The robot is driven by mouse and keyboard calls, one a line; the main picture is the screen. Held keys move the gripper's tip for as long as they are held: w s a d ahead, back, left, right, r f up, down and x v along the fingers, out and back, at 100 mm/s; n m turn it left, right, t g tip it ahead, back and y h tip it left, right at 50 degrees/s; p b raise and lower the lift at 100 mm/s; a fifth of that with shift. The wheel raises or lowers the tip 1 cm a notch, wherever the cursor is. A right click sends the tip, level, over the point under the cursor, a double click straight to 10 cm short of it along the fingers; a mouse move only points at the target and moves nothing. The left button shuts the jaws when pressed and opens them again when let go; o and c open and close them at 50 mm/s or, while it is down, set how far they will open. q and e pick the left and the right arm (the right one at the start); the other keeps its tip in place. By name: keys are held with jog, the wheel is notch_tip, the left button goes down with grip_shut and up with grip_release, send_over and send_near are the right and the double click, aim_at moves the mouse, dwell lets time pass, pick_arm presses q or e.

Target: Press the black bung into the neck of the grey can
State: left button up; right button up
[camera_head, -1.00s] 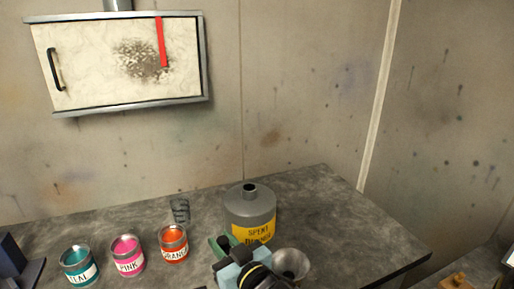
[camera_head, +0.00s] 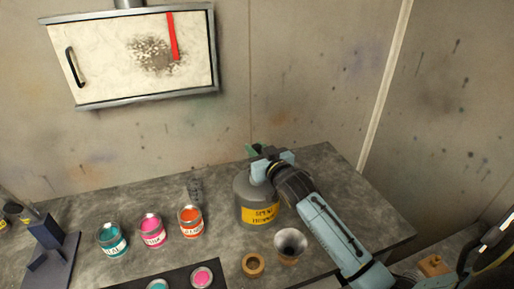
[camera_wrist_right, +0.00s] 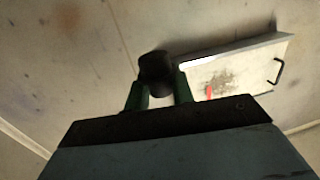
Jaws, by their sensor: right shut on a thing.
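The grey can (camera_head: 242,205) with a yellow label stands on the bench in the head view. Its neck is hidden behind my right gripper (camera_head: 257,149), which overlaps the can's top. In the right wrist view, the green fingers of my right gripper (camera_wrist_right: 158,92) are shut on the black bung (camera_wrist_right: 155,68), which sticks out past the fingertips. I cannot make out the bung clearly in the head view. I cannot tell how far the bung is from the neck. My left gripper does not show.
A metal funnel (camera_head: 290,243) and a brown ring (camera_head: 253,264) stand in front of the can. Teal (camera_head: 112,240), pink (camera_head: 152,229) and orange (camera_head: 190,221) paint tins stand to its left, with a dark glass (camera_head: 195,192) behind. The bench's right side is partly bare.

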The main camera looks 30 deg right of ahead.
jog(key=shift+p, duration=0.35)
jog(key=shift+s+f+b, duration=0.1)
jog(key=shift+f+b, duration=1.4)
jog(key=shift+f, duration=0.9)
jog(key=shift+p, duration=0.75)
jog(key=shift+f+b, duration=0.8)
jog(key=shift+f, duration=0.6)
jog(key=o, duration=1)
jog(key=shift+o, duration=0.2)
